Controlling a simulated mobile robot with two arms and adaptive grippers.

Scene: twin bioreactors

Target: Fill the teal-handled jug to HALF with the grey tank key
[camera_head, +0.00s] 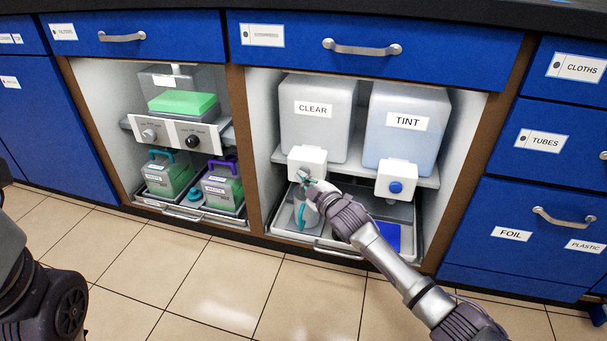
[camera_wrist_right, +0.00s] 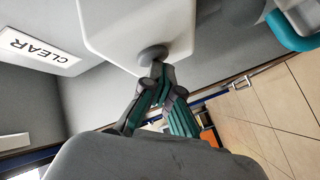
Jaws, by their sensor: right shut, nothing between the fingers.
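The clear tank (camera_head: 318,108) stands on the shelf, with a white tap box (camera_head: 307,160) below it. My right gripper (camera_head: 304,178) is shut and empty, its tips at the front of this box. In the right wrist view, the closed fingertips (camera_wrist_right: 158,70) are at the round grey key (camera_wrist_right: 152,53) and seem to touch it. The jug with the teal handle (camera_head: 309,217) stands in the tray below the box, partly hidden by my gripper. Its handle also shows in the right wrist view (camera_wrist_right: 290,32). Its fill level cannot be told. My left gripper is out of view.
The tint tank (camera_head: 408,145) with a blue key (camera_head: 396,187) stands to the right. A blue object (camera_head: 387,236) lies in the tray below it. Green-filled containers (camera_head: 168,178) stand in the left bay. The tiled floor (camera_head: 215,290) in front is clear.

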